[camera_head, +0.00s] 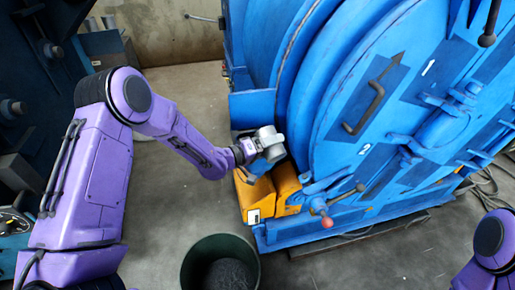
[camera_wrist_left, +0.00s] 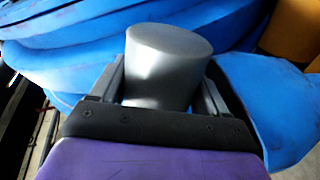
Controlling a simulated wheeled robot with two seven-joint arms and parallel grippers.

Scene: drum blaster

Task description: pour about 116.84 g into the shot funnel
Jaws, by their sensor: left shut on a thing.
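My left gripper (camera_head: 258,146) is shut on a grey cylindrical cup (camera_head: 270,143) and holds it in front of the blue drum machine, above the yellow-orange parts at its base. In the left wrist view the cup (camera_wrist_left: 165,62) sits between the two dark fingers of the gripper (camera_wrist_left: 163,90). Its visible end looks smooth and plain; I cannot see any contents. I cannot clearly make out which part is the shot funnel. A dark green round bin (camera_head: 186,268) with dark grey material inside stands on the floor at bottom centre. My right gripper is out of view.
The large blue drum machine (camera_head: 345,75) fills the right and centre. Yellow-orange parts (camera_head: 257,196) sit at its lower left. A red-knobbed lever (camera_head: 327,221) sticks out at its front. Dark machinery (camera_head: 40,60) stands at left. Grey floor (camera_head: 165,205) is clear between.

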